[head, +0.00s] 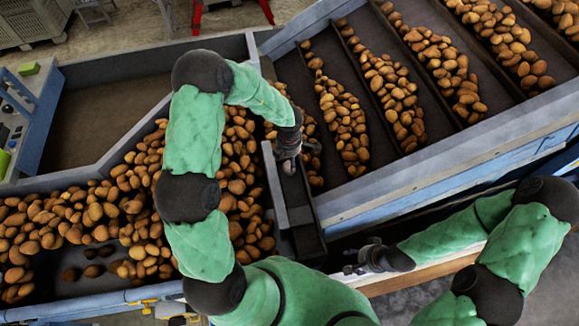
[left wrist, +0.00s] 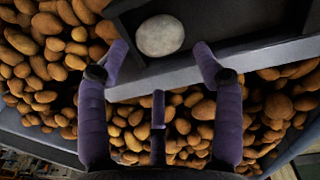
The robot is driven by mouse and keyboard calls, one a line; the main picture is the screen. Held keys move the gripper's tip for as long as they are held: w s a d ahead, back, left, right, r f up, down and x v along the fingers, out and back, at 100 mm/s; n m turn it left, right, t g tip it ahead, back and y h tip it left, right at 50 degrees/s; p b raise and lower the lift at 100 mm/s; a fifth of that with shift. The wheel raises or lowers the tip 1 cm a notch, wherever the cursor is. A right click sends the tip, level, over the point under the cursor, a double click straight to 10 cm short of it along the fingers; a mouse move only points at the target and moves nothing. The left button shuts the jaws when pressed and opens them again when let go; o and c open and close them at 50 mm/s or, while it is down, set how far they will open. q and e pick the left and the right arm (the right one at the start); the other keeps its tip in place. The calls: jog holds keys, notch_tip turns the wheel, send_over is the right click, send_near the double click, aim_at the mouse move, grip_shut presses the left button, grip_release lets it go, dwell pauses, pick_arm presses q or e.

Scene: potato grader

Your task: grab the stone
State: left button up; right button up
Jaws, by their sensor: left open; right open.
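The stone (left wrist: 160,36) is pale grey and rounded. In the left wrist view it lies on the dark floor of a narrow channel (left wrist: 225,25), just beyond my left fingertips. My left gripper (left wrist: 161,55) is open, with its purple fingers spread to either side of the near part of the stone and nothing between them. In the head view my left gripper (head: 288,152) is over the dark channel at the middle, where it mostly hides the stone. My right gripper (head: 362,262) is open and empty, low at the right of centre, away from the stone.
Many potatoes (head: 120,215) lie on the belt at the left, up to the channel's wall. Sloping lanes with more potatoes (head: 395,95) run at the upper right between dark dividers. A metal rail (head: 450,150) separates these lanes from my right arm. A blue control panel (head: 25,120) stands at the far left.

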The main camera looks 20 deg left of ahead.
aim_at(289, 165)
pick_arm(q)
jog(key=shift+w+f, duration=0.15)
jog(key=shift+f, duration=1.4)
jog(key=shift+w+f, duration=0.1)
jog(key=shift+f, duration=1.4)
jog(key=shift+d, duration=0.1)
jog(key=c, duration=1.1)
